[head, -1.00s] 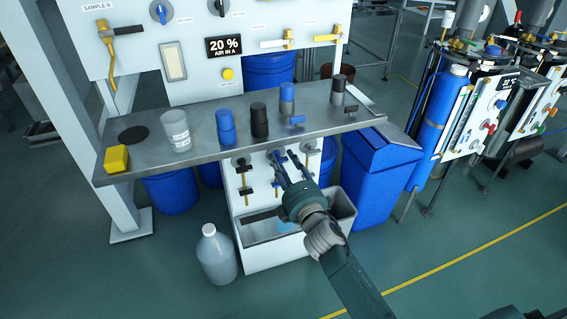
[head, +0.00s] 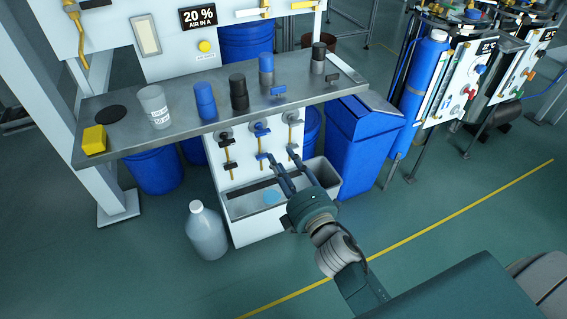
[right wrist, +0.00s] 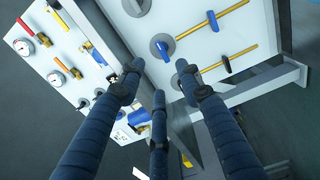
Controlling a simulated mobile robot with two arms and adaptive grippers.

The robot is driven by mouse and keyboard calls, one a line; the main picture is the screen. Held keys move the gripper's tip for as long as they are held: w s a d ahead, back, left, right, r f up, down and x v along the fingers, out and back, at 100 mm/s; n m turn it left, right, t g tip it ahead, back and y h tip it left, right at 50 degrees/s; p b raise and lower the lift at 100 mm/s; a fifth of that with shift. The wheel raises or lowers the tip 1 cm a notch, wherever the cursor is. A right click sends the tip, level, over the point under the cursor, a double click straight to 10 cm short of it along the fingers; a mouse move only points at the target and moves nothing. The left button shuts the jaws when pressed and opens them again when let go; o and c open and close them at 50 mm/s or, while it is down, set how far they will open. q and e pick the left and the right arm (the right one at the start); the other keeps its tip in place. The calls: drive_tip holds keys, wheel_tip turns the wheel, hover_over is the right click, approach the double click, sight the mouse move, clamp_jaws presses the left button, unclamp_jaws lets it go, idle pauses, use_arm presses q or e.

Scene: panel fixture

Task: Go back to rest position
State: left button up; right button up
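My right gripper (head: 286,165) is in front of the white panel under the shelf, empty, with its fingers spread. Its fingertips are just below and right of the blue-handled middle valve (head: 260,129). In the right wrist view the gripper (right wrist: 160,76) shows three dark fingers apart with nothing between them. A blue valve handle (right wrist: 161,50) shows beyond the fingertips there; I cannot tell whether they touch anything. My left gripper is in neither view.
The grey shelf (head: 185,143) carries a yellow block (head: 94,139), a clear cup (head: 154,106) and several blue and black bottles. Below it are a sink trough (head: 245,203), a blue bin (head: 362,140) and a jug (head: 206,232). The floor at right is open.

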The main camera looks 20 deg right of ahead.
idle(0.4)
